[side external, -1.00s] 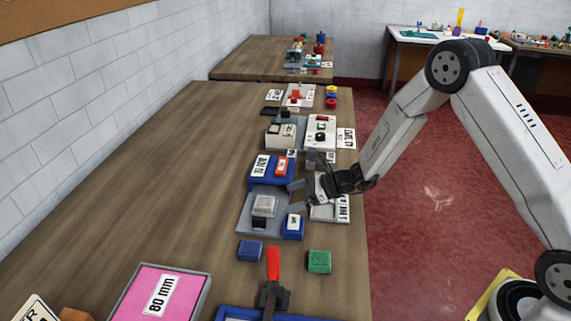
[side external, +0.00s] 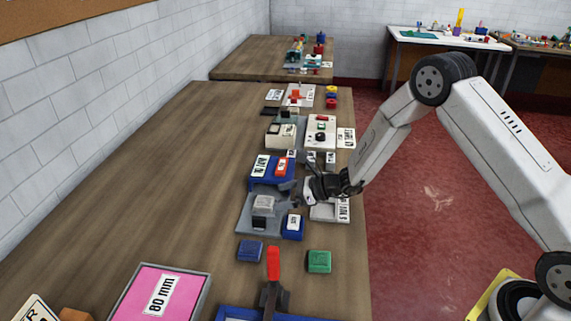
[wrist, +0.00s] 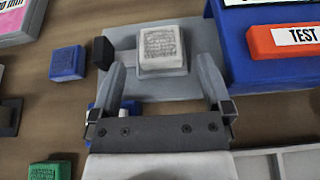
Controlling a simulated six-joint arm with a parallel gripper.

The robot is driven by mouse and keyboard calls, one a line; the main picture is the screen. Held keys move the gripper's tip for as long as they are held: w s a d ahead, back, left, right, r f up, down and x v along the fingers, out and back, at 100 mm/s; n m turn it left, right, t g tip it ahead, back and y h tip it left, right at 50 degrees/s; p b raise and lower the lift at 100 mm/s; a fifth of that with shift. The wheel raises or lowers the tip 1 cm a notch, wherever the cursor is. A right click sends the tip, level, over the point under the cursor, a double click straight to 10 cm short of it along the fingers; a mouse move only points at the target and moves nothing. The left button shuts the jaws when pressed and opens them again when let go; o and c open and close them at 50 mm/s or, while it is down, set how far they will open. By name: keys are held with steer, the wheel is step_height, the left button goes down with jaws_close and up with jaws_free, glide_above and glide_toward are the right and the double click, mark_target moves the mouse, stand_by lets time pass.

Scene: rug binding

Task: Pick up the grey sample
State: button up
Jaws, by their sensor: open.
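The grey sample (wrist: 161,47) is a light grey block with small raised text on its top. It sits on a grey plate (wrist: 202,42) in the wrist view, and the sample (side external: 264,203) also shows left of my gripper in the side view. My gripper (wrist: 162,64) is open and empty. In the wrist view its two fingers point toward the sample, one to each side of its near edge, with a gap on both sides. In the side view my gripper (side external: 294,193) is just right of the sample, above the table.
A small black block (wrist: 103,52) and a blue block (wrist: 67,63) lie left of the sample. A blue stand with a red TEST block (wrist: 287,38) is close on the right. A blue-and-white piece (side external: 292,226) lies near the plate. The table's left side is clear.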

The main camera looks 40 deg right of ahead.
mark_target(265, 201)
steer(key=shift+x, duration=2.55)
steer(key=shift+f, duration=0.2)
steer(key=c, duration=1.3)
steer(key=shift+o, duration=0.2)
steer(key=shift+r, duration=0.1)
steer(key=shift+r, duration=0.7)
steer(key=s+d+r, duration=0.2)
steer(key=s+r, duration=0.9)
steer(key=s, duration=0.3)
steer(key=shift+r, duration=0.2)
